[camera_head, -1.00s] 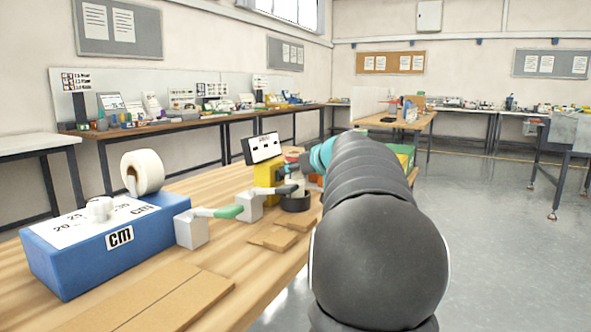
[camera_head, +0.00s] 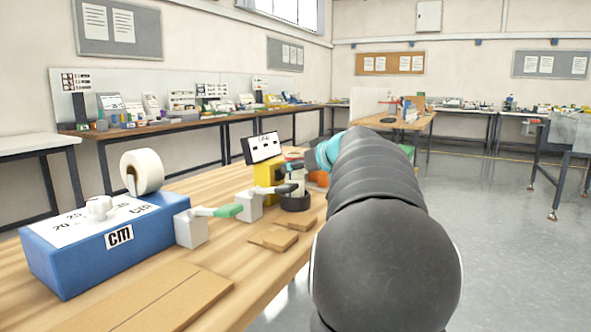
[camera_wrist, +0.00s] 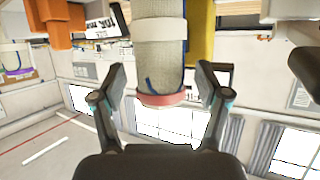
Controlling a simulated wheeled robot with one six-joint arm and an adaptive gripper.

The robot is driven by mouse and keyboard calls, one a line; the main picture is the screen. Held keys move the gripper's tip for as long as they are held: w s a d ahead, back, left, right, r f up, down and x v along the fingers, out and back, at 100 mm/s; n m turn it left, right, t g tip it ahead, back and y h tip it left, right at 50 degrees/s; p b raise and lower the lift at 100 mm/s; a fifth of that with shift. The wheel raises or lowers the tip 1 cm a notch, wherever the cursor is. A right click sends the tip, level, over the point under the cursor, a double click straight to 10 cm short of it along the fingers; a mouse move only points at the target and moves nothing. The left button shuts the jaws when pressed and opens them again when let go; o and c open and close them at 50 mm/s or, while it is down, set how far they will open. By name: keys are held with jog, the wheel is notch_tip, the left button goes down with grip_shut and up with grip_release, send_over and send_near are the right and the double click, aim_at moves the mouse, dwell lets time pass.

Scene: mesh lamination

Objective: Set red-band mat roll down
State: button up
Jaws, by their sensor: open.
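The red-band mat roll (camera_wrist: 160,58) shows in the wrist view as a pale woven cylinder with a white wrap and a red band around its nearer end. A blue strand shows along its side. My gripper (camera_wrist: 160,80) is open, with one finger to each side of the roll and a visible gap on both sides. In the head view my gripper (camera_head: 291,165) is small and partly hidden by my arm. It is over the bench at a pale upright cylinder on a dark round base (camera_head: 295,203), probably the roll on a stand.
A yellow device with a tilted display (camera_head: 265,147) stands just behind. White blocks with levers (camera_head: 248,207), flat wooden pieces (camera_head: 279,239) and a blue cm box (camera_head: 105,245) with a white tape roll (camera_head: 143,171) are on the bench (camera_head: 240,270).

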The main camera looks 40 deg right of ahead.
jog(key=b+v, duration=0.1)
jog(key=v, duration=0.8)
jog(key=shift+s, duration=0.3)
jog(key=shift+r, duration=0.15)
dwell(0.5)
